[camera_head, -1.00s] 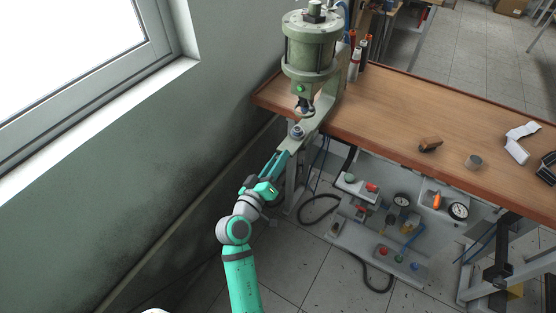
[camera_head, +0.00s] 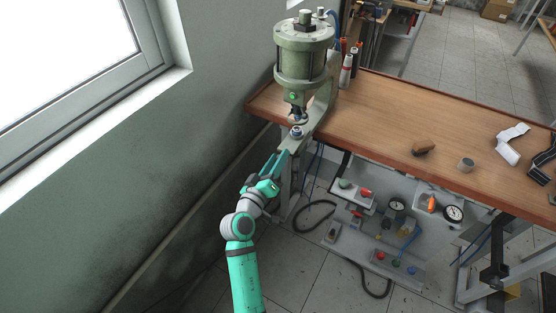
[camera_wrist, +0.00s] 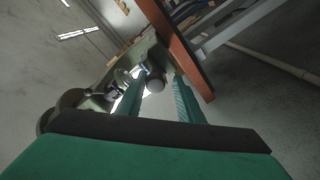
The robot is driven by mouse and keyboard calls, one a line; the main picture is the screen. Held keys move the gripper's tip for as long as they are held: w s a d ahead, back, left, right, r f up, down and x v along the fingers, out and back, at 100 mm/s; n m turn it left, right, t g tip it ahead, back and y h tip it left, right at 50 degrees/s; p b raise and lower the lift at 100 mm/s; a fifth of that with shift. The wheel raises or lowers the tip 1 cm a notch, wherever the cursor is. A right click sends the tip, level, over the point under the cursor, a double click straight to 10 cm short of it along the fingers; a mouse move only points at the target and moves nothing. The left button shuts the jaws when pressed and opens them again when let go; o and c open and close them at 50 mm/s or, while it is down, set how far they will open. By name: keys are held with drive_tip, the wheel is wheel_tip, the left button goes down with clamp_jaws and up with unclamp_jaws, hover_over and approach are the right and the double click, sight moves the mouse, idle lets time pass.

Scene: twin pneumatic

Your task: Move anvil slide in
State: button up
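The green pneumatic press (camera_head: 302,62) stands at the left end of the wooden bench. Below its cylinder, a pale green arm carries a small round grey knob (camera_head: 296,132), which appears to belong to the anvil slide. My gripper (camera_head: 277,163) is just below and in front of this knob, pointing up toward it. In the wrist view my two fingers (camera_wrist: 160,97) are apart. The round knob (camera_wrist: 155,85) shows in the gap between them, nearer the left finger. I cannot tell whether either finger touches it.
The bench top (camera_head: 380,110) has free room in the middle. The wall (camera_head: 120,170) runs close on the left. A panel with gauges (camera_head: 397,205) lies under the bench.

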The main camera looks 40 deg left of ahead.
drive_tip(key=shift+w+d+r, duration=0.4)
drive_tip(key=shift+d+r, duration=0.05)
drive_tip(key=shift+d, duration=0.05)
drive_tip(key=shift+s, duration=0.1)
drive_tip(key=v, duration=1.1)
drive_tip(key=shift+s+a+f, duration=0.15)
drive_tip(key=shift+a+f, duration=0.2)
drive_tip(key=shift+a, duration=0.1)
